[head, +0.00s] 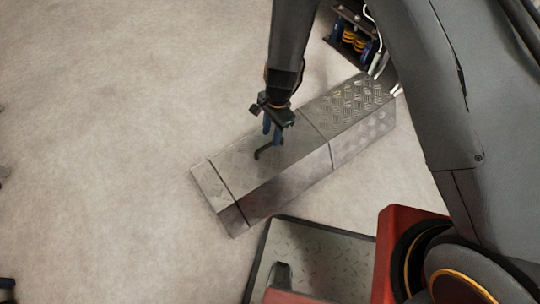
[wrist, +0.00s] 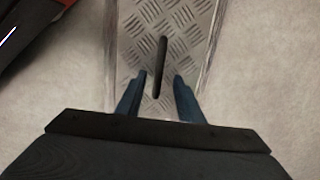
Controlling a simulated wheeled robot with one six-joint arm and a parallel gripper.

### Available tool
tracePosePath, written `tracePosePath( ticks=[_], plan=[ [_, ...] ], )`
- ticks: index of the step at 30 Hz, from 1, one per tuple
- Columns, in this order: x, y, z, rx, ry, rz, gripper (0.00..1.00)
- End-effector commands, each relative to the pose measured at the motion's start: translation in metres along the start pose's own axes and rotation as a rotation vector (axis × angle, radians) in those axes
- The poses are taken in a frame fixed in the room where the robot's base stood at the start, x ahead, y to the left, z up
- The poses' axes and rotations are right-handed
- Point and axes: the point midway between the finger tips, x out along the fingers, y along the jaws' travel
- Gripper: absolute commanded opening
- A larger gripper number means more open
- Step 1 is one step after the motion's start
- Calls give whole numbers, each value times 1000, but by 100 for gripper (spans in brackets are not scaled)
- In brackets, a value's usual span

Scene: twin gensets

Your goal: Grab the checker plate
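The checker plate (head: 243,161) is a grey, raised-pattern metal cover on top of a long, low metal channel. A dark bar handle stands on it and shows in the wrist view (wrist: 161,62). My gripper (head: 268,132) is above the plate, close to the handle. In the wrist view my gripper (wrist: 155,82) is open, with one blue finger on each side of the handle's near end. A gap shows between each finger and the handle. I cannot tell how far the fingertips are above the plate.
Another patterned section (head: 352,100) of the channel continues to the upper right, near equipment with yellow coils (head: 353,40) and pale hoses. A short end section (head: 212,184) lies at the lower left. The pale floor (head: 120,120) to the left is clear.

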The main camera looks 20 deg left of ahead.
Motion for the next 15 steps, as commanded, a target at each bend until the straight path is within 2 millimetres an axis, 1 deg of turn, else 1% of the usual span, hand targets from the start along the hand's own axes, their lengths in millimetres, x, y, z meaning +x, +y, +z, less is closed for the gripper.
tracePosePath(
  ticks=[1, 5, 15],
  plan=[
    [7, 0, 0, 0, 0, 1, 34],
    [18, 0, 0, 0, 0, 0, 34],
    [58, 2, 2, -2, 0, 1, 34]
  ],
)
